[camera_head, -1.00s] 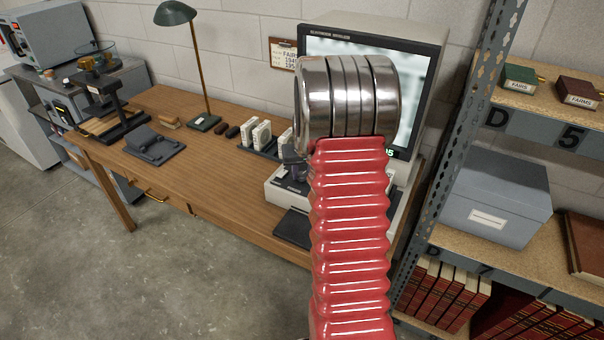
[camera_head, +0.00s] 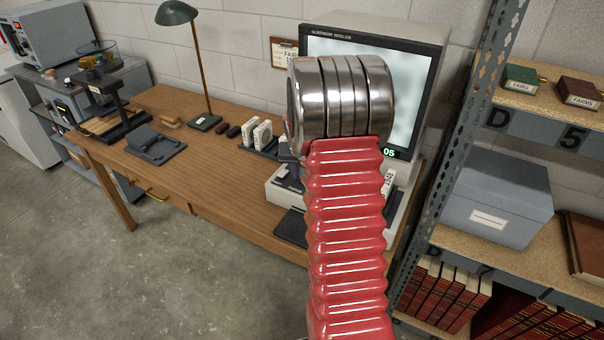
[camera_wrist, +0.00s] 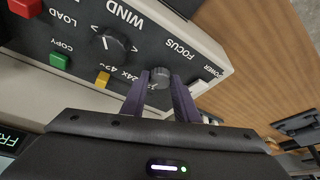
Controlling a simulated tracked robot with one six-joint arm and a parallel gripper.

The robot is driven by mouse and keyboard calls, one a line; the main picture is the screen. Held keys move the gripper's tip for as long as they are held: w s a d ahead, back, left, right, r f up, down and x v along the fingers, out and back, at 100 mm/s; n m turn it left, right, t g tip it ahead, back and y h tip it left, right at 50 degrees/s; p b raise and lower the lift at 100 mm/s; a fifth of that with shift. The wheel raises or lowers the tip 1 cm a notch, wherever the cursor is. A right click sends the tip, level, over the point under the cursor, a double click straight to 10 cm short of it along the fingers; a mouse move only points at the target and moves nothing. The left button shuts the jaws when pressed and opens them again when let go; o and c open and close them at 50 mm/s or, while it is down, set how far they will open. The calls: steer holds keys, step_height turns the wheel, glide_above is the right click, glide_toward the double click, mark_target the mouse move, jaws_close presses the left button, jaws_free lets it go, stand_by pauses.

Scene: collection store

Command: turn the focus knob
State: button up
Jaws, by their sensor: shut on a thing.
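In the wrist view the focus knob (camera_wrist: 160,74), a small dark round knob beside the FOCUS label, sits between the two purple fingers of my gripper (camera_wrist: 160,88). The gripper is shut on it. The reader's grey control panel (camera_wrist: 68,38) is seen upside down. In the head view the reader's base (camera_head: 281,193) stands on the desk, and my arm hides the knob and most of the gripper. The reader's screen (camera_head: 408,103) shows a pale, blurred picture and a green 05.
On the panel, a larger WIND knob (camera_wrist: 110,45), a yellow control (camera_wrist: 102,79), a green button (camera_wrist: 60,60) and a red button (camera_wrist: 25,7) lie close by. A metal shelf (camera_head: 455,150) stands right of the desk (camera_head: 220,160). The floor in front is clear.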

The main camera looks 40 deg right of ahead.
steer(key=o, duration=1.1)
steer(key=shift+c, duration=0.2)
steer(key=shift+r, duration=0.1)
steer(key=v, duration=1.3)
steer(key=shift+s+r, duration=0.2)
steer(key=shift+s, duration=0.05)
steer(key=shift+a, duration=0.1)
steer(key=s+a+r+n+t+y, duration=0.1)
steer(key=s+a+r+n, duration=0.1)
steer(key=s+a, duration=0.4)
steer(key=s+a+r+n+y, duration=0.1)
steer(key=s+a+n, duration=0.3)
steer(key=a, duration=1.2)
steer(key=s+a+r+n+t+y, duration=0.1)
steer(key=s+a+r+n, duration=0.2)
steer(key=s+a, duration=0.7)
steer(key=shift+a+r+t, duration=0.3)
steer(key=shift+a+r, duration=0.1)
steer(key=shift+a, duration=0.75)
